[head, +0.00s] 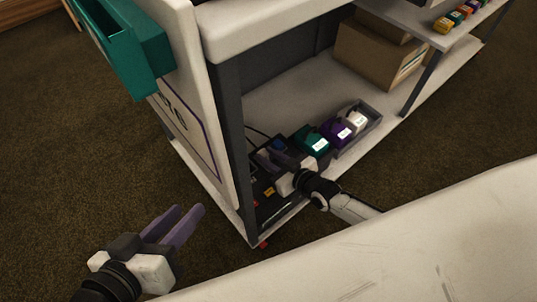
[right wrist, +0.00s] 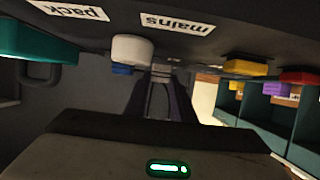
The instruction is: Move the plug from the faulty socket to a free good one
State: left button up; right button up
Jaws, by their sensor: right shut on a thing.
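My right gripper (head: 276,158) is low inside the cabinet, over a dark panel (head: 279,204). In the right wrist view its fingers (right wrist: 161,90) are shut on a small grey thing (right wrist: 161,73), apparently the plug, mostly hidden between them. The dark panel's face (right wrist: 215,42) carries a "mains" label (right wrist: 177,24), a white round part (right wrist: 132,48), a yellow part (right wrist: 245,68) and a red part (right wrist: 299,77). I cannot make out the sockets, or whether the plug is seated. My left gripper (head: 189,213) is open and empty, outside the cabinet.
A cardboard box (head: 375,55) is further back on the shelf. The cabinet's front post (head: 232,150) stands left of my right gripper.

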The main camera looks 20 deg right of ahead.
dwell(0.4)
jog(key=o, duration=1.1)
jog(key=shift+o, duration=0.2)
jog(key=shift+s, duration=0.15)
jog(key=p+v, duration=0.5)
jog(key=v, duration=0.4)
jog(key=shift+s+d+r, duration=0.15)
jog(key=shift+r, duration=0.05)
pick_arm(q)
jog(key=a+f, duration=0.1)
jog(key=a+f+g+y, duration=0.1)
jog(key=a+f+y, duration=0.1)
jog(key=f, duration=0.1)
jog(key=shift+s+g, duration=0.4)
pick_arm(e)
jog(key=shift+s, duration=0.2)
pick_arm(q)
jog(key=shift+d, duration=0.1)
